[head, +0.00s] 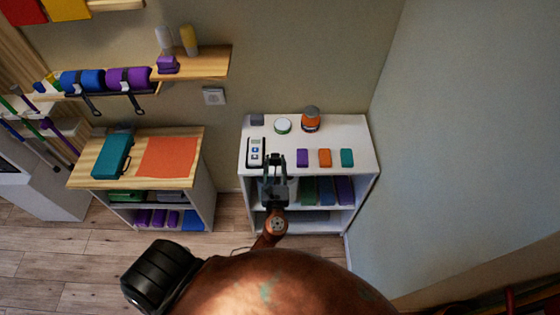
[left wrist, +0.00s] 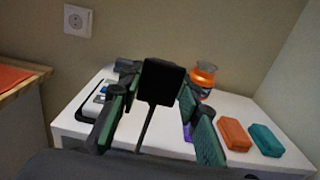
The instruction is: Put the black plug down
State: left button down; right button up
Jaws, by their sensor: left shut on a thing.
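The black plug (left wrist: 162,82) is between the fingers of my left gripper (left wrist: 155,108) in the left wrist view, with a dark cord hanging below it. My left gripper (head: 275,160) is shut on the plug. In the head view it is over the front left part of the white shelf unit's top (head: 345,140), beside a white device with blue buttons (head: 255,151). In the head view the plug is hard to tell from the dark fingers. Whether the plug touches the top cannot be told. My right gripper is not in view.
Purple (head: 302,158), orange (head: 325,158) and teal (head: 347,158) blocks lie in a row to the right. An orange jar (head: 310,119), a round tin (head: 283,126) and a grey block (head: 257,120) stand behind. A wall socket (head: 214,96) is at the left.

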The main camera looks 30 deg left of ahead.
aim_at(278, 157)
pick_arm(q)
jog(key=w, duration=0.1)
jog(key=w+a+f+b, duration=0.1)
jog(key=w, duration=0.1)
jog(key=w+f+b, duration=0.1)
jog(key=shift+w+a+f, duration=0.15)
jog(key=shift+a+f, duration=0.05)
jog(key=shift+f, duration=0.05)
jog(key=w+f+b, duration=0.1)
jog(key=w+a+f+b, duration=0.1)
jog(key=f+b, duration=0.1)
jog(key=w+f+b, duration=0.2)
jog(key=shift+a, duration=0.3)
jog(key=shift+w+f+b, duration=0.25)
jog(key=shift+b, duration=0.15)
notch_tip(278, 157, down, 2)
jog(key=shift+w+a+f+b, duration=0.1)
jog(key=shift+f+b, duration=0.15)
jog(key=shift+b, duration=0.9)
jog(key=shift+f+b, duration=0.3)
jog(key=shift+b, duration=0.1)
jog(key=shift+f+b, duration=0.45)
jog(key=shift+f, duration=0.15)
jog(key=c, duration=1.4)
grip_release()
